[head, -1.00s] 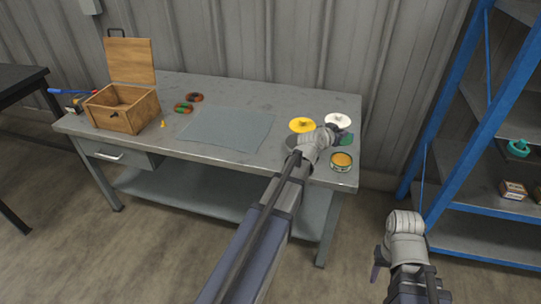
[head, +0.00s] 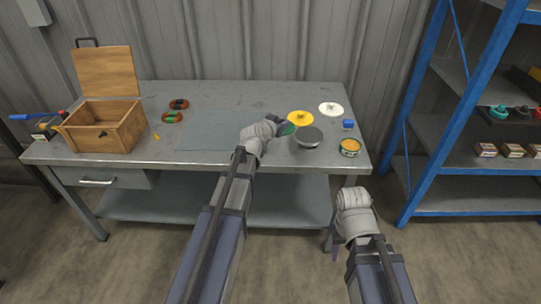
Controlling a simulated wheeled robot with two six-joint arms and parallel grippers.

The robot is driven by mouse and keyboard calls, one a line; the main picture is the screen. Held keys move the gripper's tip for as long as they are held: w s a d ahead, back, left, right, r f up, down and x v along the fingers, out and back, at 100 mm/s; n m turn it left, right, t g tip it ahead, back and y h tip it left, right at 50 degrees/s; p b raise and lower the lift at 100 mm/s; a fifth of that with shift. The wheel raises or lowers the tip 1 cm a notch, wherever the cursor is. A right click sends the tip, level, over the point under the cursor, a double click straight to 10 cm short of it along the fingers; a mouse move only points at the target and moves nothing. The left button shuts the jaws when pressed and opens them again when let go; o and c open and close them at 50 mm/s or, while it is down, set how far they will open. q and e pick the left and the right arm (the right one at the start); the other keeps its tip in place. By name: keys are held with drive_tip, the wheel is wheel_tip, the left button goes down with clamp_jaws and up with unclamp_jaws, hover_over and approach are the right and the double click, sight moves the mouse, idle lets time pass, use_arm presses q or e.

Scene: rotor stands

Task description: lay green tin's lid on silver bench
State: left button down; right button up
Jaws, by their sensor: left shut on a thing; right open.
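The green tin (head: 349,148) stands uncovered near the right front edge of the silver bench (head: 235,97), showing an orange-yellow inside. My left gripper (head: 284,128) is shut on the tin's green lid (head: 288,129), partly hidden by the gripper. The lid is over the bench left of the tin, just in front of a yellow disc; I cannot tell whether it touches the top. My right gripper (head: 333,240) is open and empty, low in front of the bench's right end.
A dark grey round piece (head: 308,137), a yellow disc (head: 300,118), a white disc (head: 331,109) and a blue block (head: 348,124) crowd the bench's right side. A grey mat (head: 212,130) lies mid-bench. An open wooden box (head: 105,126) stands left. Blue shelving (head: 415,115) stands right.

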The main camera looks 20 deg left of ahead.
sight(281, 156)
use_arm(q)
drive_tip(key=f+b, duration=0.2)
drive_tip(key=f, duration=0.1)
drive_tip(key=shift+w+d, duration=0.1)
drive_tip(key=shift+w, duration=0.2)
drive_tip(key=shift+r, duration=0.15)
wheel_tip(281, 156, down, 10)
drive_tip(key=b, duration=1)
drive_tip(key=shift+f+b, duration=0.2)
drive_tip(key=shift+b, duration=0.1)
drive_tip(key=c, duration=0.6)
unclamp_jaws()
drive_tip(key=shift+r, duration=0.1)
drive_tip(key=shift+r+p, duration=0.25)
drive_tip(key=shift+p, duration=0.1)
drive_tip(key=p+v, duration=0.4)
drive_tip(key=v, duration=0.8)
